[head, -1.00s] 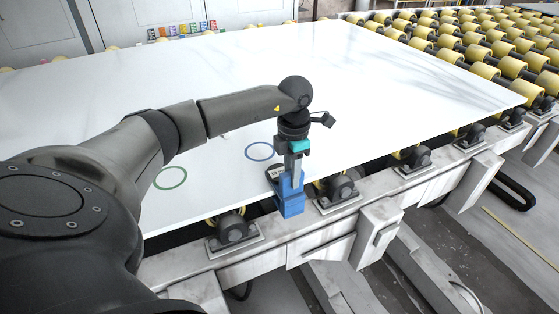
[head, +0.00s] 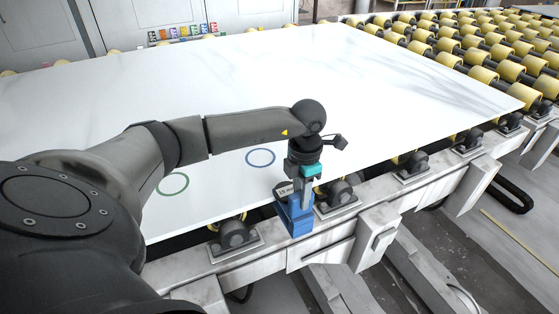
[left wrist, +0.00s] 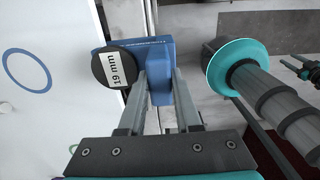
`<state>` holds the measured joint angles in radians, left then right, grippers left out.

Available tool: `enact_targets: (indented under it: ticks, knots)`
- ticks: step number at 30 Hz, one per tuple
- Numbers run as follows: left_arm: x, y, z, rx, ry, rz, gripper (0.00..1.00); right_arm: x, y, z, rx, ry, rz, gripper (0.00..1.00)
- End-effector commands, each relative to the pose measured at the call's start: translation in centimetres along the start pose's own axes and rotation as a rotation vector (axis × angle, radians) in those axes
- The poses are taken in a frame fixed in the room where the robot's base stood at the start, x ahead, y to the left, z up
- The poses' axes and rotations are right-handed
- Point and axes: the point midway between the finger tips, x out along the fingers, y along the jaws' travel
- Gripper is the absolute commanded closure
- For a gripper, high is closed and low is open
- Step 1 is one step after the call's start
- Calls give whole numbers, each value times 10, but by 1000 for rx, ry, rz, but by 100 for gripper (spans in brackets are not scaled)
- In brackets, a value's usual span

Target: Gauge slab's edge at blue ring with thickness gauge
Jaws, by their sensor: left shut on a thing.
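The white slab (head: 330,70) lies flat, with a blue ring (head: 260,157) on its top near the front edge. The ring also shows at the left of the left wrist view (left wrist: 27,71). My left gripper (head: 301,196) is shut on the blue thickness gauge (head: 297,218) and holds it upright at the front edge, right of and nearer than the ring. The gauge's round dark face (left wrist: 113,68) reads "19 mm" and overlaps the slab's edge in the wrist view. I cannot tell whether the gauge touches the slab. My right gripper is not in view.
A green ring (head: 173,183) lies left of the blue one. Black roller mounts (head: 234,233) stand on a grey frame (head: 275,248) below the slab's edge. Yellow rollers (head: 480,55) fill the back right. Small coloured items (head: 182,32) stand beyond the slab's back edge.

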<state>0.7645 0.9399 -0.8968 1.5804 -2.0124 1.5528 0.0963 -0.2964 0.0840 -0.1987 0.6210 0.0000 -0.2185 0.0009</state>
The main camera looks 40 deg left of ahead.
Motion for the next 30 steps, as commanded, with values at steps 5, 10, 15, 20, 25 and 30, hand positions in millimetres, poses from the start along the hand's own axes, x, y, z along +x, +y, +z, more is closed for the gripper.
enact_targets:
  ticks: [5, 10, 15, 20, 25, 30]
  knots:
    - [-2, -11, 1, 2, -3, -2, 100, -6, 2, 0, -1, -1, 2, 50]
    - [-2, -21, 1, 2, -4, 0, 100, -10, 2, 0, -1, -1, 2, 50]
    - [-2, -30, 1, 2, -3, 0, 100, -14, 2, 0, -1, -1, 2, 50]
    - [-2, -40, 1, 2, -3, -1, 100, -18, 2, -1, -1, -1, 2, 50]
    - [-2, -50, 1, 2, -4, -1, 100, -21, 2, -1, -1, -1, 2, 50]
    - [-2, -59, 1, 1, -3, -1, 100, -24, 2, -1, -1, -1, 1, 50]
